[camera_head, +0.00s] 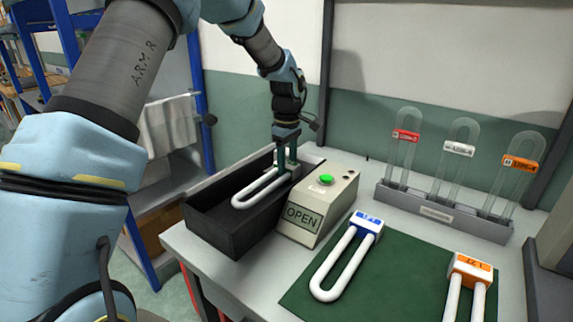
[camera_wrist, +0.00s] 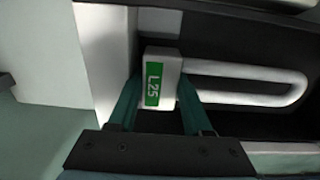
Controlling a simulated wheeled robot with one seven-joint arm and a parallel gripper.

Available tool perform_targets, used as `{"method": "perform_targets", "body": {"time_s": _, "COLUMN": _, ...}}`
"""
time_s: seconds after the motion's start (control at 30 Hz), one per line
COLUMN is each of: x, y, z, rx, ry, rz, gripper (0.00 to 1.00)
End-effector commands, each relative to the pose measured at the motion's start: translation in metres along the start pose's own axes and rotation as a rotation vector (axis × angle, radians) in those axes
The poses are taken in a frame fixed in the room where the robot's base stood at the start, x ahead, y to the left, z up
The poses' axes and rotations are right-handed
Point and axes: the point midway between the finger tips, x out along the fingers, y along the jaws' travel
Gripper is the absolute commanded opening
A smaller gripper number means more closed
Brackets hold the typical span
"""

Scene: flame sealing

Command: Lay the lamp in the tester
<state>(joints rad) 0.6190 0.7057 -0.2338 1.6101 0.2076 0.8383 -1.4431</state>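The lamp is a white U-shaped tube (camera_head: 258,190) with a white base that bears a green L25 label (camera_wrist: 153,84). My gripper (camera_head: 286,162) points down at the far end of the tester and is shut on the lamp's base, with a finger (camera_wrist: 126,105) against each side. The lamp lies flat, its bend toward the near left, over or inside the open black trough of the tester (camera_head: 214,232). I cannot tell whether it touches the trough floor. The tester's beige control box (camera_head: 340,197) has a green button (camera_head: 326,179) and an OPEN sign (camera_head: 301,217).
A green mat (camera_head: 407,270) right of the tester holds a blue-labelled lamp (camera_head: 330,275) and an orange-labelled lamp (camera_head: 472,272). A grey rack (camera_head: 440,215) with three upright clear tubes stands at the back right. A blue frame (camera_head: 185,60) stands left of the bench.

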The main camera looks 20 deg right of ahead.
Motion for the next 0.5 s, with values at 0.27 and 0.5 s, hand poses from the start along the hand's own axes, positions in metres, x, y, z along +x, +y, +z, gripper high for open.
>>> {"method": "perform_targets", "body": {"time_s": 0.27, "x": -0.007, "y": -0.003, "z": 0.002, "rx": -0.001, "ry": -0.004, "rz": -0.007, "gripper": 0.84}}
{"method": "perform_targets", "body": {"time_s": 0.5, "x": -0.065, "y": -0.001, "z": 0.002, "rx": 0.000, "ry": 0.001, "rz": 0.012, "gripper": 0.84}}
